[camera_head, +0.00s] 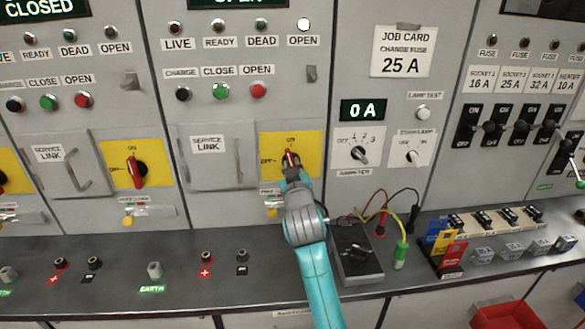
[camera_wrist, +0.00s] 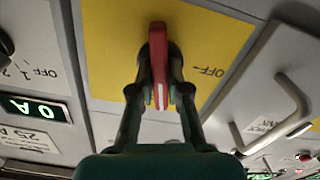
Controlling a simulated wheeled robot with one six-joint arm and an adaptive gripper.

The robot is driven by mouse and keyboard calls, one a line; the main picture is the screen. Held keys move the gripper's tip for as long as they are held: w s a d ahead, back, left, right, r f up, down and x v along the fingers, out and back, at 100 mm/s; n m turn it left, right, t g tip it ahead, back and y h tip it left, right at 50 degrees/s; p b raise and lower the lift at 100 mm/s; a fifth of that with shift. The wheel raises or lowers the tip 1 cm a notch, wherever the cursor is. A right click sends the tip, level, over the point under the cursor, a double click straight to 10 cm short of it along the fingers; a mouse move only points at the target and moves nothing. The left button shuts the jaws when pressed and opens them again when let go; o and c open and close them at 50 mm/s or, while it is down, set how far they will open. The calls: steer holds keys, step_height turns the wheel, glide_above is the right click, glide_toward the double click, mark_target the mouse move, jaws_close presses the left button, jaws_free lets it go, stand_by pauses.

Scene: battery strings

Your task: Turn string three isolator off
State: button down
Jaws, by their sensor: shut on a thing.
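A red isolator handle (camera_head: 290,157) sits on a yellow plate (camera_head: 312,146) marked ON at the top and OFF at the left. It stands about upright, toward ON. My gripper (camera_head: 291,170) is shut on this handle, with the arm reaching up from below. In the wrist view, which is upside down, the red handle (camera_wrist: 159,65) stands between the two dark fingers of my gripper (camera_wrist: 162,92), and OFF shows on the plate (camera_wrist: 110,40) at right. No string number is readable on this panel. The lower plate is partly hidden by my gripper.
Another red isolator handle (camera_head: 133,172) stands upright on the panel to the left. A service link cover with a handle (camera_head: 237,158) is just left of the held isolator. A dark test box (camera_head: 352,250) with leads and several fuses (camera_head: 495,219) occupy the bench ledge at right.

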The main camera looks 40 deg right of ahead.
steer(key=n, duration=1.1)
steer(key=shift+f+n, duration=0.1)
steer(key=shift+n, duration=1.7)
steer(key=c, duration=1.2)
jaws_free()
steer(key=shift+a, duration=0.1)
steer(key=shift+o, duration=0.3)
steer(key=v, duration=1.2)
